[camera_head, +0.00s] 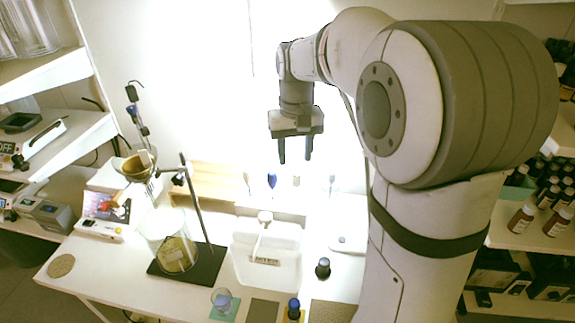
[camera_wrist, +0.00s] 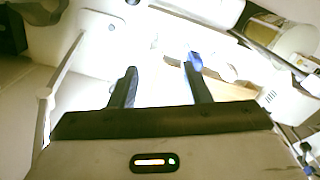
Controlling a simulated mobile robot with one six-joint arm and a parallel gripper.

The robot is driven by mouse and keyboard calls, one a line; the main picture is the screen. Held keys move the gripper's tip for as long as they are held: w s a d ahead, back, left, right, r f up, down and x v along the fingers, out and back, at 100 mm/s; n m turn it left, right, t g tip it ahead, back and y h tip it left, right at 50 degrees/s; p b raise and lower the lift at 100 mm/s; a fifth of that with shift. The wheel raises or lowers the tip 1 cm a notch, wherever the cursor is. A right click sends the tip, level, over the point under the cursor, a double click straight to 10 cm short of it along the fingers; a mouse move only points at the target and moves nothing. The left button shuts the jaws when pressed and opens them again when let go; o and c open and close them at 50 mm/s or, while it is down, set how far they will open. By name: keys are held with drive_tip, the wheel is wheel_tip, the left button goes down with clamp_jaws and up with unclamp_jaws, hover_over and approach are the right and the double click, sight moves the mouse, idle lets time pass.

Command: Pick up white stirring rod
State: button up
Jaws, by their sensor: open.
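My gripper (camera_head: 295,160) hangs above the back of the white table in the head view. Its two dark fingers point down, apart and empty. In the wrist view, my gripper (camera_wrist: 160,70) is open with nothing between the fingers. I cannot pick out the white stirring rod with certainty. Several small upright items stand at the back of the table below my gripper, one with a blue top (camera_head: 271,181); the pale ones blend into the bright background. A blue item (camera_wrist: 195,61) also shows beside the right finger in the wrist view.
A white basin (camera_head: 250,268) stands at the front middle. Left of it, a black-based stand (camera_head: 208,265) holds a funnel above a glass beaker (camera_head: 165,230). A dark-capped bottle (camera_head: 323,268) stands right of the basin. Shelves flank the table.

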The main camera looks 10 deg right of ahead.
sight(297, 173)
drive_tip(key=shift+w+f, duration=0.2)
drive_tip(key=shift+f, duration=0.1)
drive_tip(key=f, duration=0.2)
drive_tip(key=f+p, duration=0.1)
drive_tip(key=f, duration=0.4)
drive_tip(key=shift+s+d, duration=0.15)
drive_tip(key=shift+d, duration=0.15)
drive_tip(key=shift+c, duration=0.2)
drive_tip(key=shift+r, duration=0.1)
drive_tip(key=c, duration=0.9)
